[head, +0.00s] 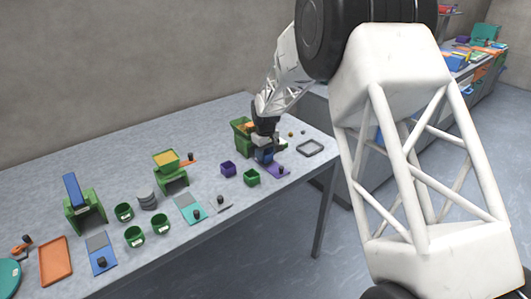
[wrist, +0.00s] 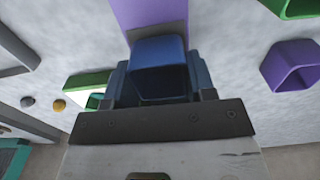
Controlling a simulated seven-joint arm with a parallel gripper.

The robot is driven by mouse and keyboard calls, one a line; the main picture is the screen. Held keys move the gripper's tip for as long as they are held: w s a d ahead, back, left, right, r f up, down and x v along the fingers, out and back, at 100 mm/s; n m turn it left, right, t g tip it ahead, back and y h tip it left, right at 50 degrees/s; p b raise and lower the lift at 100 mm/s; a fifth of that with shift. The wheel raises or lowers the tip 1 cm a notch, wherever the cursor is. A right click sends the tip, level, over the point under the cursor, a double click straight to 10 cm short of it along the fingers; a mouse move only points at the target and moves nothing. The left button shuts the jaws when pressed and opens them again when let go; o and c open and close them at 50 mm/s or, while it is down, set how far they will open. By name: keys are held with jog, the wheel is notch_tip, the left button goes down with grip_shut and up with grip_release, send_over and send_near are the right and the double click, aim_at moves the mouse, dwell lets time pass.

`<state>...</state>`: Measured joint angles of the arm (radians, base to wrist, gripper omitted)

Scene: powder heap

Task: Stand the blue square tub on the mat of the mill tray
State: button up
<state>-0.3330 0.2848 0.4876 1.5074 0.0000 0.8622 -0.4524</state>
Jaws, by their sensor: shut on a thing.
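My gripper (head: 264,146) is shut on the blue square tub (head: 264,156), at the right part of the table. In the wrist view the tub (wrist: 159,50) sits between the fingers (wrist: 158,84), its open inside dark. A purple tray (head: 279,171) with a dark knob lies by the tub in the head view. In the wrist view this purple tray (wrist: 148,12) runs up from behind the tub, and a grey-brown mat (wrist: 183,36) on it shows around the tub's far edge. Whether the tub touches the mat is hidden. No label names the mill tray.
A green machine (head: 240,135) stands behind the gripper. A purple tub (head: 228,169) and a green tub (head: 251,177) stand to the left, a grey frame tray (head: 310,147) to the right. A teal tray (head: 188,209) and a blue tray (head: 103,260) lie further left.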

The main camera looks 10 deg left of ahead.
jog(key=shift+f, duration=0.25)
jog(key=o, duration=1.4)
jog(key=shift+r, duration=0.15)
jog(key=shift+r, duration=3.35)
